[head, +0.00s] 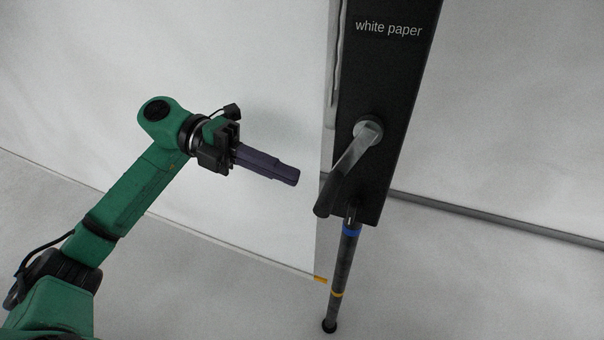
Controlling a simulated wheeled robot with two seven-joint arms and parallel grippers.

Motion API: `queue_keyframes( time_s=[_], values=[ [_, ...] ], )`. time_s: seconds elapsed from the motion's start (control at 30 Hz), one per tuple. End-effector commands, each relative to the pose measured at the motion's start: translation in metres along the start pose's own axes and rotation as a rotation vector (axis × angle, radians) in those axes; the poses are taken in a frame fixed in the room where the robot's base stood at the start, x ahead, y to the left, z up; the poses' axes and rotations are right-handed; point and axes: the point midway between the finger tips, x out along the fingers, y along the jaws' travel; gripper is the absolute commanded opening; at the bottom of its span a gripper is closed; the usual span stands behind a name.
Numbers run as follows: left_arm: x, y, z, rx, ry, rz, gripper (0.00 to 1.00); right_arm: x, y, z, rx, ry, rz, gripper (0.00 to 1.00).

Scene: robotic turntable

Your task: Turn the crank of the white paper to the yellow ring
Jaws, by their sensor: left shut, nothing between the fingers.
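The black panel labelled "white paper" (405,70) stands at the upper right. Its crank has a grey arm (358,150) running from a round hub down and left to a dark handle (328,196). Below the panel a dark rod (342,268) reaches to the floor, with a blue ring (350,231) near its top and a yellow ring (336,294) lower down. My left gripper (296,178) is shut and empty, left of the crank handle and apart from it. My right gripper is not in view.
A large white sheet (240,60) hangs behind the arm and panel. A dark bar (500,218) runs along the floor edge at right. A small orange mark (320,279) lies left of the rod. The space between gripper and crank is clear.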

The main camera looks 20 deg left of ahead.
Motion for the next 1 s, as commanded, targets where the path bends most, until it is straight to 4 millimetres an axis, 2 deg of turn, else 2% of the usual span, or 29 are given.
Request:
queue_keyframes(
  time_s=[0.1,0.2,0.57,0.67,0.8,0.9,1.0],
  values=[
    [0.02,-0.002,0.0,-0.001,0.002,-0.003,0.0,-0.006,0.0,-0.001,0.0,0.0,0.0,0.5],
    [0.031,-0.001,0.0,-0.002,0.001,-0.001,0.0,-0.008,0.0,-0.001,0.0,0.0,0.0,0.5],
    [0.035,0.001,0.0,-0.001,0.0,-0.001,0.0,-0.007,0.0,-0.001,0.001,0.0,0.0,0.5],
    [0.038,0.006,0.0,-0.001,0.001,-0.021,0.0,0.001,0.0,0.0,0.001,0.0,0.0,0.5],
    [0.05,0.021,0.0,-0.002,0.002,-0.131,0.0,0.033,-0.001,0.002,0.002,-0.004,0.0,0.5],
    [0.058,0.021,0.0,0.0,0.003,-0.22,0.0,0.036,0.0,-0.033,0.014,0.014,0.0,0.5],
    [0.063,0.022,0.0,0.0,0.001,-0.29,0.0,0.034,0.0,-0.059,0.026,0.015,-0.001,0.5]
  ],
)
